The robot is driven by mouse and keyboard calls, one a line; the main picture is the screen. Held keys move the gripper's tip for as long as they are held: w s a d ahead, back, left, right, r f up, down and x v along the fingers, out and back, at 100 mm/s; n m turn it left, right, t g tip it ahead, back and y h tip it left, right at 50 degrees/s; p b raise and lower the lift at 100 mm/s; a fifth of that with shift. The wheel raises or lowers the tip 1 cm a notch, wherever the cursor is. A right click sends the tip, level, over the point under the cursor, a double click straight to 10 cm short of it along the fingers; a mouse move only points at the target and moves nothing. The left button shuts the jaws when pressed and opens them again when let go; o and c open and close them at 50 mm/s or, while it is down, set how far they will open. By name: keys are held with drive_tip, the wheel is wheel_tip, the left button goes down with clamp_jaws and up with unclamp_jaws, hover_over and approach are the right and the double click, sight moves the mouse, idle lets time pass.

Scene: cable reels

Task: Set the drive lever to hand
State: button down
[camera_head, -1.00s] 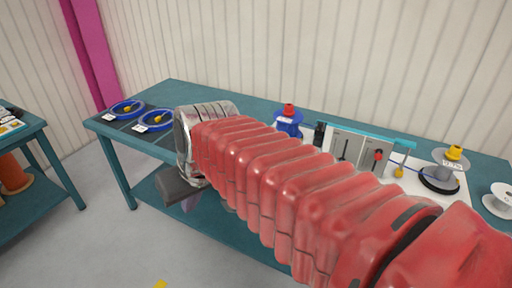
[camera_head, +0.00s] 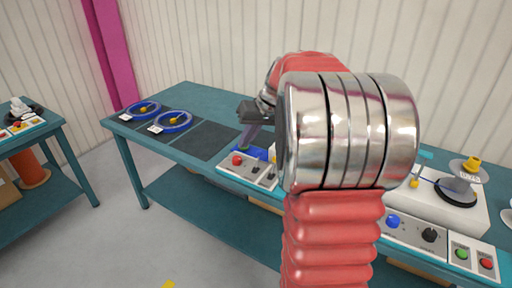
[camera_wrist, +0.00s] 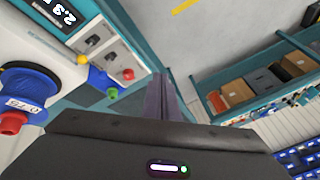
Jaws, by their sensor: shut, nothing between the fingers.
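My gripper (camera_head: 246,146) is in the head view left of my arm's silver joint, fingers pointing down over the bench near a control box (camera_head: 240,172) with a red knob and black toggles. In the wrist view its fingers (camera_wrist: 159,90) are together and empty. A grey panel (camera_wrist: 104,56) with dark controls and a red knob (camera_wrist: 128,74) is to their upper left, apart from them. I cannot tell which control is the drive lever; labels are unreadable. The upright two-lever panel seen earlier in the head view is now hidden behind my arm.
The teal bench (camera_head: 189,92) holds blue rings (camera_head: 172,122) at left. A white machine (camera_head: 465,212) with a reel, a blue knob (camera_head: 393,221) and green and red buttons stands right. A blue spool (camera_wrist: 30,82) is close left in the wrist view. Another table is far left.

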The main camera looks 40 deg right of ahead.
sight(258, 160)
drive_tip(key=d+f+m+t, duration=0.1)
drive_tip(key=d+f, duration=0.3)
drive_tip(key=d, duration=0.7)
drive_tip(key=d+f+t, duration=0.1)
drive_tip(key=d+f, duration=0.4)
drive_tip(key=d, duration=0.6)
drive_tip(key=shift+s+d+m, duration=0.15)
drive_tip(key=shift+d+m, duration=0.2)
drive_tip(key=shift+m, duration=0.05)
drive_tip(key=shift+f, duration=0.2)
drive_tip(key=x, duration=0.9)
drive_tip(key=shift+a+f, duration=0.25)
drive_tip(key=shift+f, duration=0.05)
drive_tip(key=shift+w+a, duration=1.15)
drive_tip(key=shift+a, duration=0.1)
drive_tip(key=shift+w+a+r, duration=0.1)
drive_tip(key=shift+w+a, duration=0.15)
drive_tip(key=shift+a, duration=0.1)
